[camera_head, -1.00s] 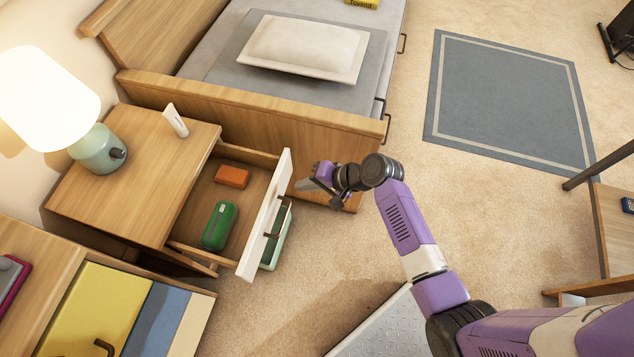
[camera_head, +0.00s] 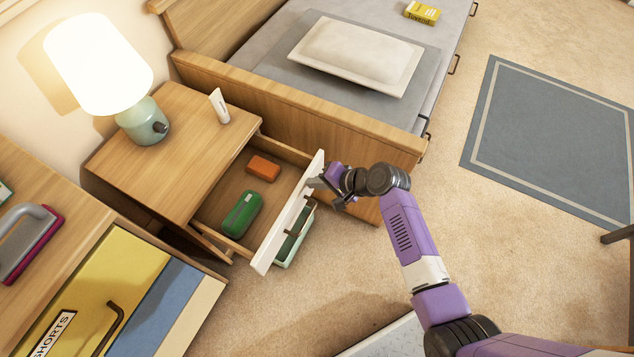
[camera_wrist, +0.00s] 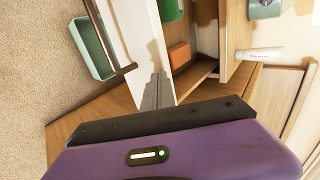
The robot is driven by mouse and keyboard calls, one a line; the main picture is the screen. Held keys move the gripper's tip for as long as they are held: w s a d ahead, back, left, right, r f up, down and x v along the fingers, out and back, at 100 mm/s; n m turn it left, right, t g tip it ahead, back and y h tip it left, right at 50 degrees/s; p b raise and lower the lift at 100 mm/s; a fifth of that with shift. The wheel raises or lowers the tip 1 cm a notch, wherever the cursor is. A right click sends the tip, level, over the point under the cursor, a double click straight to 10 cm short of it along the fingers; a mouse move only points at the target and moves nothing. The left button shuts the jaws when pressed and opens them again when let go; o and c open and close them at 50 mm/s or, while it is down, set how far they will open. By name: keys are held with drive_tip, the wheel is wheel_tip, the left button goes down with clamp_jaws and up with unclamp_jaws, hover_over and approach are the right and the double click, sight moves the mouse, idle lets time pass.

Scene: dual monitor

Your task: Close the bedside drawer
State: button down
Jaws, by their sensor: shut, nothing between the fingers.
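The bedside drawer is pulled out of the wooden nightstand (camera_head: 180,130). Its white front (camera_head: 290,215) faces right and carries a dark bar handle. Inside lie an orange box (camera_head: 263,167) and a green case (camera_head: 241,213). My gripper (camera_head: 314,183) is shut and empty at the far end of the white front, on its outer side. In the wrist view, the gripper's fingers (camera_wrist: 158,92) overlap the edge of the white front (camera_wrist: 133,35); I cannot tell for sure if they touch it. The handle (camera_wrist: 102,35) shows to the left of the fingers.
A pale green bin (camera_head: 292,248) stands on the floor below the drawer front. The bed's wooden end (camera_head: 300,115) runs just behind the drawer. A lamp (camera_head: 140,120) and a white tube (camera_head: 219,105) stand on the nightstand. A yellow-fronted dresser (camera_head: 90,290) is at lower left.

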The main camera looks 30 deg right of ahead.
drive_tip(key=w+a+b, duration=0.1)
drive_tip(key=w+a, duration=0.2)
drive_tip(key=w, duration=0.1)
drive_tip(key=w+a+b, duration=0.1)
drive_tip(key=w+a, duration=0.3)
drive_tip(key=w, duration=0.1)
drive_tip(key=w+a+b, duration=0.2)
drive_tip(key=w+a, duration=0.1)
drive_tip(key=w, duration=0.2)
drive_tip(key=shift+w+a, duration=0.25)
